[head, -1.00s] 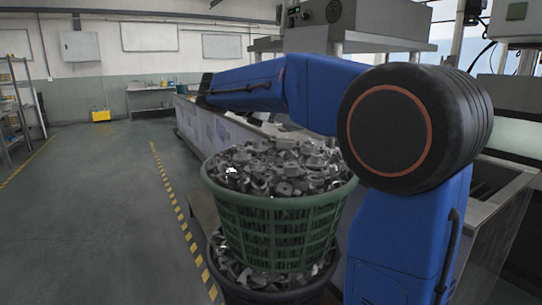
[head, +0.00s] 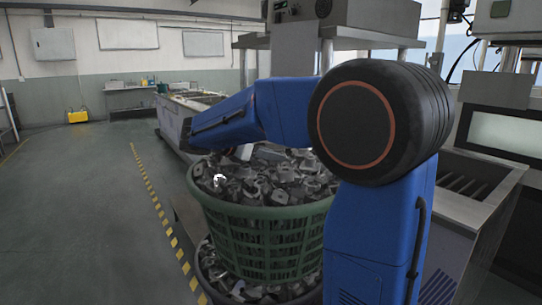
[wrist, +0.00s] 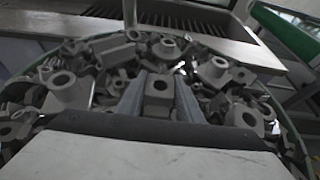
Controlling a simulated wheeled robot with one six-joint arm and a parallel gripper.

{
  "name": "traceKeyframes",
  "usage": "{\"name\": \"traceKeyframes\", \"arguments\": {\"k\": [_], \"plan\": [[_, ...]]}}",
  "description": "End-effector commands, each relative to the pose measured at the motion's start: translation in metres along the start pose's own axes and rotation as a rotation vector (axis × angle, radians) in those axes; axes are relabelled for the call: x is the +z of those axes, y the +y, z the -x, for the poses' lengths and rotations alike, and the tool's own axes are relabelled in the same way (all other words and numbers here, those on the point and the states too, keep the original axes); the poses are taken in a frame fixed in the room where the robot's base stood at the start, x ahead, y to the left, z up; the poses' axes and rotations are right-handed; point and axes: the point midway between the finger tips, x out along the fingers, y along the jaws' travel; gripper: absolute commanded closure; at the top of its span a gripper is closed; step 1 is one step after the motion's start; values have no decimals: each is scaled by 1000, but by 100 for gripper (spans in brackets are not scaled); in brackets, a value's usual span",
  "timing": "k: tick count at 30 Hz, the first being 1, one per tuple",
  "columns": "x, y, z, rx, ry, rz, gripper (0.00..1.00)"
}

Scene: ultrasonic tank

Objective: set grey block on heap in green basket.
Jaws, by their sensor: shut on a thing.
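The green basket (head: 262,212) stands in front of me, filled to the rim with a heap of grey metal parts (head: 285,178). In the wrist view the heap (wrist: 70,92) surrounds my gripper (wrist: 158,82). My gripper's two fingers are shut on the grey block (wrist: 158,100), which has a round hole in its top. The block is low over the heap, among similar parts; I cannot tell whether it touches them. In the head view the gripper is by the basket's far side, mostly hidden by my blue arm.
Below the green basket is a dark container (head: 225,285) with more metal parts. The floor (head: 80,200) at left is clear, with a yellow-black stripe (head: 160,215).

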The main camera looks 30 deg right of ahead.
Motion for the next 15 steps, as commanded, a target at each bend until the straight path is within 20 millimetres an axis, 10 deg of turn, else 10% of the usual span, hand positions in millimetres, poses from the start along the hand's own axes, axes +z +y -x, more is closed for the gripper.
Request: {"name": "traceKeyframes", "arguments": {"k": [9, 10, 12, 15], "plan": [[-2, 0, -1, 0, 0, 0, 93], [-2, 0, -1, 0, 0, 0, 65], [-2, 0, -1, 0, 0, -1, 49], [-2, 0, -1, 0, 0, -1, 49]]}}
